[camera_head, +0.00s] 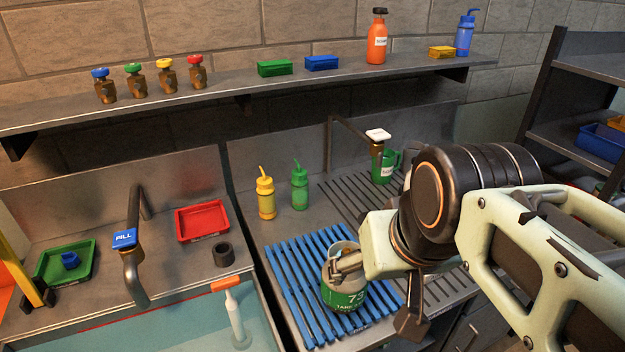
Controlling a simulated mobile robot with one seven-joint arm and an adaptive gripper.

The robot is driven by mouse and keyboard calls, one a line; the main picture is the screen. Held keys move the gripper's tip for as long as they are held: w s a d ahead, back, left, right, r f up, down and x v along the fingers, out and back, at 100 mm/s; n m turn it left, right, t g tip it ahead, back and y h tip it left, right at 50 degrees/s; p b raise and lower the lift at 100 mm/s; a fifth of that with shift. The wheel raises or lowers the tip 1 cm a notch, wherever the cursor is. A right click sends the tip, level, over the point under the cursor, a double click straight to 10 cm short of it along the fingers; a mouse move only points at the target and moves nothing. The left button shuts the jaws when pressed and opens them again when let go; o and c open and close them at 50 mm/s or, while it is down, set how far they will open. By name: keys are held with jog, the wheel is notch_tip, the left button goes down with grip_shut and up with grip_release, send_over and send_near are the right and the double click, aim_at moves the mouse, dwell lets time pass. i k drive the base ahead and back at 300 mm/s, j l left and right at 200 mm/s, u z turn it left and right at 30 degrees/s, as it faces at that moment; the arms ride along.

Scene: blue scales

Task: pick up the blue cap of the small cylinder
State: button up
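A small blue cap-like piece (70,260) lies in a green tray (47,277) at the far left. On the shelf, a small brass-coloured cylinder with a blue top (100,73) stands first in a row. A larger cylinder (344,297) with a green label reading 73 stands on the blue slatted rack (291,299). I cannot tell which one the task means. My gripper (349,262) is at the top of the labelled cylinder, in front of it in the picture. Its fingers are not clear, and I cannot tell whether they touch or hold the cylinder.
The sink with a FILL tap (126,240) is at the lower left; an orange-handled brush (234,312) stands in it. A red tray (202,221), a dark ring (223,254), yellow (266,193) and green (299,187) bottles and a green mug (385,166) stand around.

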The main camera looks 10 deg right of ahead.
aim_at(70, 260)
jog(key=u, duration=1.7)
jog(key=k+z, duration=0.1)
jog(key=z, duration=1.5)
jog(key=u, duration=1.55)
